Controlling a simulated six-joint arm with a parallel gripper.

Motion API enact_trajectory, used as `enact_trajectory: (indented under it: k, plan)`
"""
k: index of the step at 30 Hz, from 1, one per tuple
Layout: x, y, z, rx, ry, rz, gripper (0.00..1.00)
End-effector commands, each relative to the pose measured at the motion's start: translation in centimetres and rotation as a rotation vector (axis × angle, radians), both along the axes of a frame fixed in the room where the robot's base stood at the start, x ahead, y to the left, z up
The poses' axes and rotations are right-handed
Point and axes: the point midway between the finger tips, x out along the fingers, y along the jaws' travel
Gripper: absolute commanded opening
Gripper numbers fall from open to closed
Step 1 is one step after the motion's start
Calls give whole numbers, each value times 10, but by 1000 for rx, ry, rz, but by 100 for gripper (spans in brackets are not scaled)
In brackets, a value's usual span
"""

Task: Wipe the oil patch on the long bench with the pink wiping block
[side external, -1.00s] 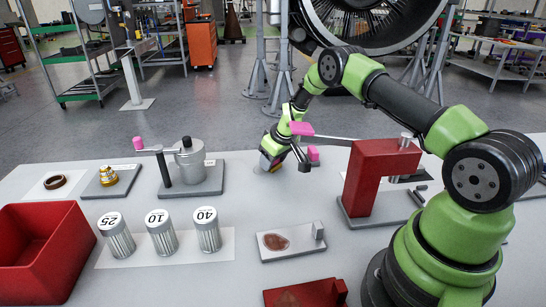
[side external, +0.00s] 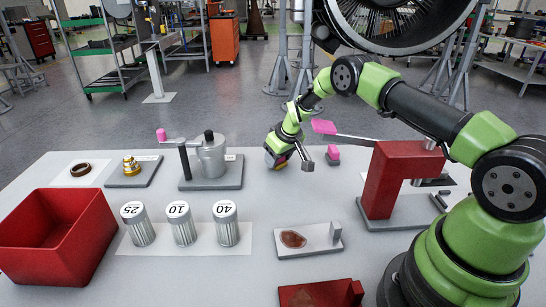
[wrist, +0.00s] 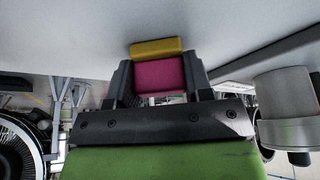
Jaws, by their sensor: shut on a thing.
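My gripper (side external: 279,154) is low over the back part of the long white bench (side external: 350,270). In the wrist view my gripper (wrist: 160,84) is shut on the pink wiping block (wrist: 160,74), which has a yellow strip (wrist: 157,47) along its far end. In the side view the block is mostly hidden by the fingers, and I cannot tell whether it touches the bench. A reddish-brown patch (side external: 293,239) shows on a pale plate at the front of the bench, away from the gripper. No oil patch is clear on the bare bench; one may be hidden near the gripper.
A grey canister (side external: 210,155) stands left. Numbered cans (side external: 181,224) and a red bin (side external: 60,235) are front left.

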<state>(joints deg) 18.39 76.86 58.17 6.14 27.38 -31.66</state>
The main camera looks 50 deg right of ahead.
Motion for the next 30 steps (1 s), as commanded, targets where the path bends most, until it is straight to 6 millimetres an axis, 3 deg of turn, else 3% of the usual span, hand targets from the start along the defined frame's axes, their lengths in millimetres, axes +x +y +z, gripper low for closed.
enact_trajectory:
  k: [16,20,30]
  plan:
    - [-36,-36,0,0,1,-3,21]
    - [-34,-35,24,-3,-5,0,21]
    - [-34,-34,53,-1,-3,1,21]
